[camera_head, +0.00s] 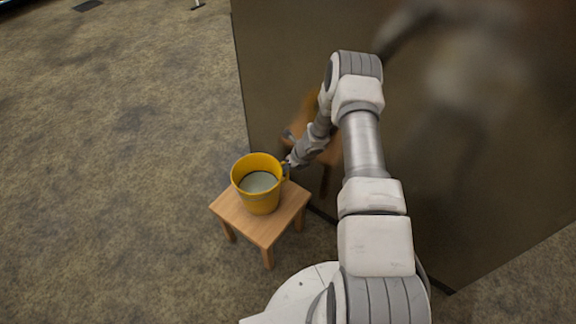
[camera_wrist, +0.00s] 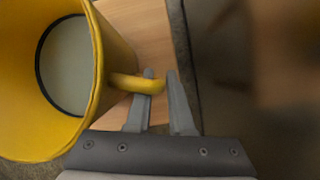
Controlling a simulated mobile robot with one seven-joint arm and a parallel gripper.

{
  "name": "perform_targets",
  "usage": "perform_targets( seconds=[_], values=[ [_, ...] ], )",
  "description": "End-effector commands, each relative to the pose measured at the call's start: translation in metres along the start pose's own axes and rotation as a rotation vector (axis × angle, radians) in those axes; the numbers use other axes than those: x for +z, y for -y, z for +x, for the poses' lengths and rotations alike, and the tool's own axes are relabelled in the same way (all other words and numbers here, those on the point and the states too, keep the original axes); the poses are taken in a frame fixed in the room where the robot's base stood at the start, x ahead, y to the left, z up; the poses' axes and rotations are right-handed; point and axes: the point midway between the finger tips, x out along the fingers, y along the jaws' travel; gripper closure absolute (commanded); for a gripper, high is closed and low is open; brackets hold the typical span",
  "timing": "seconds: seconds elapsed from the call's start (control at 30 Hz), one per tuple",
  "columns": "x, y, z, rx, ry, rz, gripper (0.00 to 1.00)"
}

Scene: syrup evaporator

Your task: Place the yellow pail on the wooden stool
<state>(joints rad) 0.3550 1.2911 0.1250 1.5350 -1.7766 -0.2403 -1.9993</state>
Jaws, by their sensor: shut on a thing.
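The yellow pail (camera_head: 262,201) is upright, with a pale grey inside bottom or contents. In the head view it appears over the top of the wooden stool (camera_head: 232,214); whether it rests on the stool or hangs just above it, I cannot tell. My gripper (camera_head: 288,166) is at the pail's right side, at its handle. In the wrist view, the fingers of my gripper (camera_wrist: 160,82) are shut on the yellow handle (camera_wrist: 137,83), with the pail (camera_wrist: 102,60) at the left. Part of the stool top (camera_wrist: 140,30) shows behind the handle.
A large dark, shiny panel (camera_head: 450,190) stands right behind the stool and my arm, and it mirrors them faintly. The mottled floor (camera_head: 110,170) left of the stool is clear. A dark flat patch (camera_head: 88,6) lies far off at the top left.

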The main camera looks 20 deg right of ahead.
Motion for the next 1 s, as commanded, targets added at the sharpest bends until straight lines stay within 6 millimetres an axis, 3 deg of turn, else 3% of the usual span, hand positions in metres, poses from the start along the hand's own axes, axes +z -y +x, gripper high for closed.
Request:
perform_targets(
  seconds=[0.3,0.33,0.5,0.83,1.0],
  values=[
    [0.003,-0.001,0.002,0.003,0.007,0.0,1.0],
    [-0.001,0.0,0.003,0.0,0.001,-0.001,0.79],
    [-0.001,0.0,0.003,0.001,0.001,-0.001,0.5],
    [0.0,0.0,0.0,0.0,0.001,-0.001,0.5],
    [0.002,0.001,-0.023,-0.001,0.002,-0.001,0.5]
  ],
)
